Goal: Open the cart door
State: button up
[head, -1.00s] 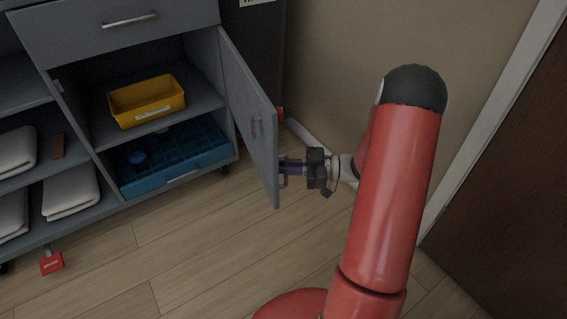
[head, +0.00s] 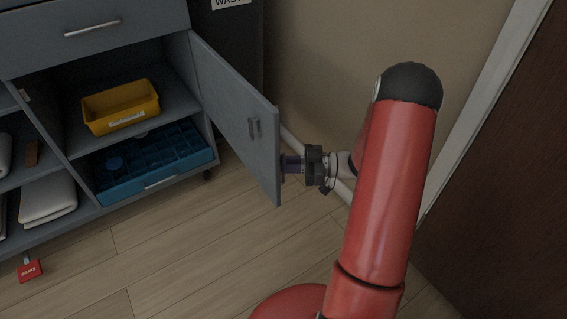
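The grey cart door (head: 236,118) stands swung wide open, hinged at the right side of the cart's lower compartment. My gripper (head: 288,165) is at the door's free edge, low down, on the right side of the door. The fingertips are at or behind that edge and partly hidden, so I cannot tell whether they are open or shut or touch the door.
The open compartment holds a yellow bin (head: 121,107) on a shelf and a blue divided tray (head: 155,162) below. A red brake pedal (head: 29,270) sticks out at the lower left. A beige wall (head: 330,60) is behind my arm. The wooden floor in front is clear.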

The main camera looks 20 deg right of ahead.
jog(key=v, duration=0.8)
jog(key=shift+a, duration=0.1)
dwell(0.5)
